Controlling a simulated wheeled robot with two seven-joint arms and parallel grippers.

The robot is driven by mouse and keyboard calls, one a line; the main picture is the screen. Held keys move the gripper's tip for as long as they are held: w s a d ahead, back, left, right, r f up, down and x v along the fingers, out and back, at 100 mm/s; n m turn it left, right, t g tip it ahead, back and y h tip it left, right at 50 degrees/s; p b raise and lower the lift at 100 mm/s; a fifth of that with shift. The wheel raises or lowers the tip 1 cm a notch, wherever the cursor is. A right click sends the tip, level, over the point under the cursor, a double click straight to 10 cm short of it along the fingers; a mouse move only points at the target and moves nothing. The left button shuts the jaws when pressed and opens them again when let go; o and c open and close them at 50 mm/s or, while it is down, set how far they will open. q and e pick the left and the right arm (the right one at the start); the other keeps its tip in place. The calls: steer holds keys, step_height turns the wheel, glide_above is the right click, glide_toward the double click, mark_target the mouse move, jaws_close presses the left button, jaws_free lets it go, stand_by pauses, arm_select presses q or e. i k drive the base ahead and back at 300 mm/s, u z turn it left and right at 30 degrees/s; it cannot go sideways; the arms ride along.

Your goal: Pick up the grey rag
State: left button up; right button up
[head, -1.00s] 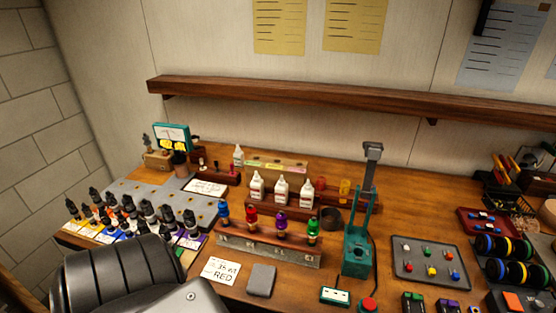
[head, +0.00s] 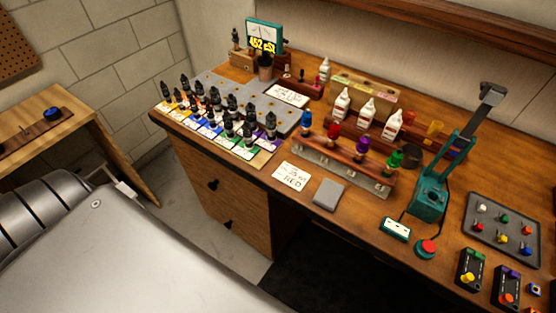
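The grey rag (head: 329,195) lies flat, as a small folded square, near the front edge of the wooden workbench. It is just right of a white handwritten card (head: 291,176) and in front of the rack of coloured-capped shock bodies (head: 341,167). Nothing covers the rag. Neither of my grippers shows in the head view, so I cannot see their state.
Several dropper bottles (head: 228,118) stand at the bench's left. A teal press (head: 432,190), a white-and-green box (head: 396,229) and a red button (head: 427,247) are right of the rag. A side table (head: 60,120) stands at far left. Floor shows below the bench.

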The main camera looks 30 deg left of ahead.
mark_target(329, 192)
steer(key=z, duration=0.85)
steer(key=k, duration=0.8)
steer(key=u, duration=1.2)
